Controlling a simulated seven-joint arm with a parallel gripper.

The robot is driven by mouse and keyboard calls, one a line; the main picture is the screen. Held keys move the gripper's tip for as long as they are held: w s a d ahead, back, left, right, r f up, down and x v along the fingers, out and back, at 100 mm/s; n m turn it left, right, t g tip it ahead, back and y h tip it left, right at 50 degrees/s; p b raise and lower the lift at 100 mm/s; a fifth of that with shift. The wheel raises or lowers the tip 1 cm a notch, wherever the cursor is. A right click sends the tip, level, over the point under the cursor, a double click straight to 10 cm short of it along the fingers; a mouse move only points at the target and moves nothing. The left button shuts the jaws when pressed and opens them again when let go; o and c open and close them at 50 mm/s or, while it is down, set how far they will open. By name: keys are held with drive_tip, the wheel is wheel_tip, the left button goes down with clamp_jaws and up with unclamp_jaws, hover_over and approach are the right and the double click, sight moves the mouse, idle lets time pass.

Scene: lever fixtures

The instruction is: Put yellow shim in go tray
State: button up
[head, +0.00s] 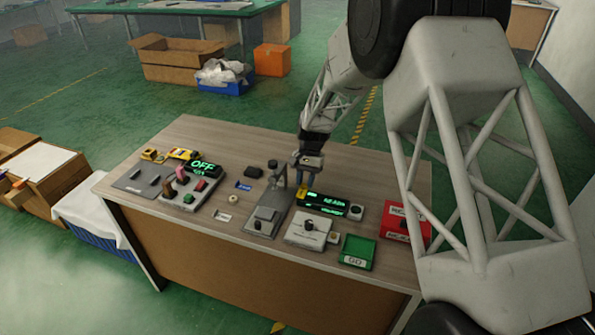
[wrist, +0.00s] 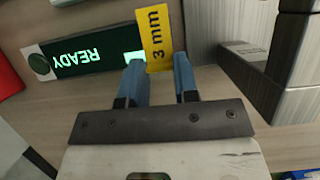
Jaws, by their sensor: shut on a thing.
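The yellow shim (wrist: 155,38), marked "3 mm", is between the blue fingertips of my gripper (wrist: 158,75) in the wrist view. In the head view my gripper (head: 303,180) is over the middle of the table, between the grey lever fixture (head: 268,215) and the black display (head: 328,205). The shim shows there as a small yellow patch (head: 301,195) below the fingers. My gripper is shut on the shim. The go tray (head: 358,252) is green, labelled "GO", near the table's front right edge. It looks empty.
A red tray or box (head: 404,222) stands right of the display, partly behind my arm. A pale box with a black knob (head: 308,230) lies between the lever fixture and the go tray. Several small parts and an "OFF" display (head: 203,167) occupy the left side.

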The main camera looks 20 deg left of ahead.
drive_tip(key=w+a, duration=0.1)
drive_tip(key=w, duration=0.2)
drive_tip(key=w+a, duration=0.2)
drive_tip(key=w, duration=0.1)
drive_tip(key=w+a+f, duration=0.1)
drive_tip(key=w+a, duration=0.1)
drive_tip(key=w, duration=0.1)
drive_tip(key=shift+w+a, duration=0.15)
drive_tip(key=shift+a, duration=0.1)
drive_tip(key=shift+f, duration=1.75)
drive_tip(key=shift+f, duration=0.45)
